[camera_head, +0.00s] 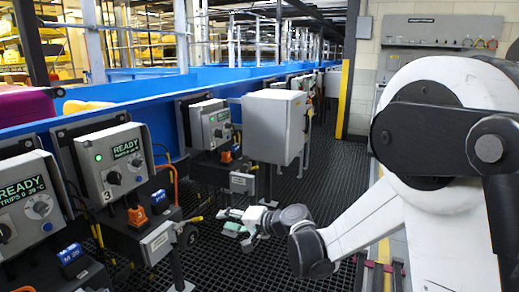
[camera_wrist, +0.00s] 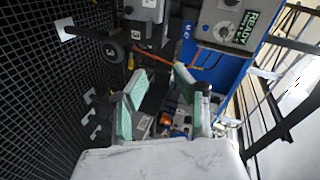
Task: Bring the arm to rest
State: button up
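My gripper (camera_head: 237,224) is at the end of my white arm in the head view, low over the dark grating and beside the row of control stations. Its pale green finger pads show in the wrist view (camera_wrist: 157,95), spread well apart. It is open, and I see nothing held between the fingers. My arm bends down from the right side of the head view and reaches left to the gripper.
Control boxes reading READY (camera_head: 112,162) line the blue conveyor wall (camera_head: 150,115) on the left. A plain grey cabinet (camera_head: 274,126) stands beyond the gripper. Black grating (camera_head: 330,165) lies open down the aisle. A yellow post (camera_head: 343,100) stands at the back.

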jog(key=s+d+r+n+h, duration=0.1)
jog(key=s+d+r+h, duration=0.25)
jog(key=s+d, duration=0.35)
jog(key=s+d+r+n+h, duration=0.1)
jog(key=s+d+r+h, duration=0.1)
jog(key=s+d+r, duration=0.35)
jog(key=s+d+f+h, duration=0.2)
jog(key=s+d+h, duration=0.1)
jog(key=s+d, duration=0.55)
jog(key=s+d+f+h, duration=0.2)
jog(key=s+d+h, duration=0.2)
jog(key=s+d, duration=0.5)
notch_tip(320, 180, up, 18)
jog(key=s+p, duration=0.1)
jog(key=p, duration=1.7)
jog(key=shift+s+a+r+n, duration=0.15)
jog(key=shift+s+r+n, duration=0.1)
jog(key=shift+s+n, duration=0.15)
